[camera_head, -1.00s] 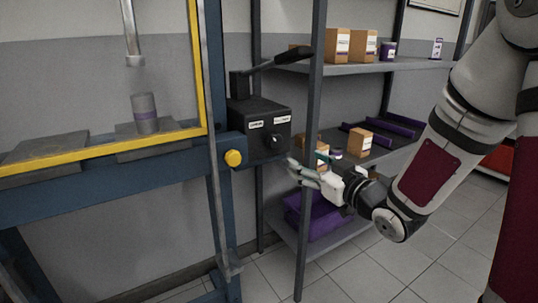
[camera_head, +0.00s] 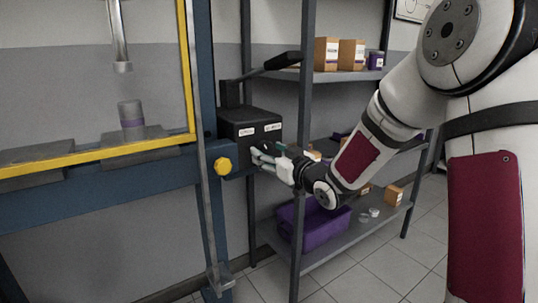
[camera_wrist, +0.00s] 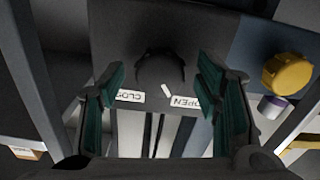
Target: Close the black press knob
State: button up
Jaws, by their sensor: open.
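The black press knob (camera_wrist: 160,68) sits on the face of a black control box (camera_head: 250,120). In the wrist view it lies between my open fingers, with a gap on each side. Its white pointer mark (camera_wrist: 166,91) is tilted, near the "OPEN" label (camera_wrist: 185,101). The "CLOSE" label (camera_wrist: 129,96) is on the other side, upside down in this view and partly covered by a finger. My gripper (camera_wrist: 160,75) is open and empty. In the head view my gripper (camera_head: 259,156) is at the box's front, and its fingers hide the knob.
A yellow button (camera_head: 223,167) sits on the blue press frame (camera_head: 130,198) left of the box. A lever (camera_head: 268,70) rises above the box. A shelf post (camera_head: 303,130) stands close to my wrist. Shelves behind hold cartons (camera_head: 326,53) and a purple bin (camera_head: 312,222).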

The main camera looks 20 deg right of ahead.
jog(key=shift+w+a, duration=0.1)
jog(key=shift+w, duration=0.2)
jog(key=c, duration=1.2)
jog(key=shift+o, duration=0.2)
